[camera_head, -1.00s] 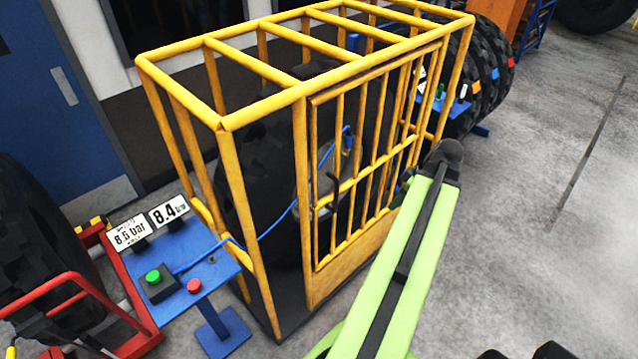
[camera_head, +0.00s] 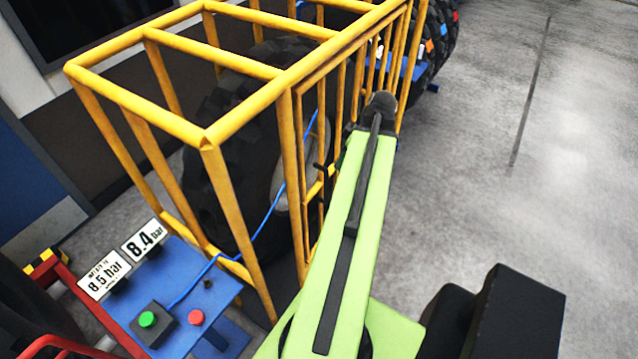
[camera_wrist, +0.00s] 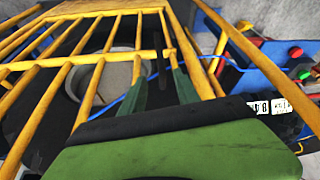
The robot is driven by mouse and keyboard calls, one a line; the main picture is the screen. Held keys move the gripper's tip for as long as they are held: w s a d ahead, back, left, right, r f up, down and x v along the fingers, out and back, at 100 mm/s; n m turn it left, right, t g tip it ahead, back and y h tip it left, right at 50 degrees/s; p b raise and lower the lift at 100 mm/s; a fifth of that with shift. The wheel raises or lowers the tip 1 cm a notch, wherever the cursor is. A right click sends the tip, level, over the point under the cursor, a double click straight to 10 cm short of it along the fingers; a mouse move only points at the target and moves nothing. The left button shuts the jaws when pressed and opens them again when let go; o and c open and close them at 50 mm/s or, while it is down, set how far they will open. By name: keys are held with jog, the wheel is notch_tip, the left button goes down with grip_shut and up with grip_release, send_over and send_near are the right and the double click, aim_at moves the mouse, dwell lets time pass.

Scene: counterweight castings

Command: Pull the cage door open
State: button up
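The yellow barred cage (camera_head: 243,102) stands at the centre left in the head view, with a large dark tire (camera_head: 232,150) inside. Its barred door (camera_head: 298,170) lies in line with the long side and looks closed. A dark upright handle (camera_head: 325,178) shows on the door, partly hidden by my green arm. In the wrist view, my gripper (camera_wrist: 160,84) has two dark green fingers apart, pointing at the bars. The dark handle (camera_wrist: 159,58) appears between or just beyond the fingertips; contact cannot be told.
A blue stand (camera_head: 215,290) with green and red buttons and pressure signs (camera_head: 105,272) stands left of the cage. A blue hose (camera_head: 265,220) runs from it into the cage. More tires (camera_head: 432,50) stand behind. The grey floor (camera_head: 560,190) at right is clear.

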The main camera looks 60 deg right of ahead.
jog(key=b+x, duration=1.4)
jog(key=x, duration=0.2)
jog(key=shift+a+f, duration=0.1)
jog(key=shift+f, duration=0.2)
grip_shut()
dwell(0.5)
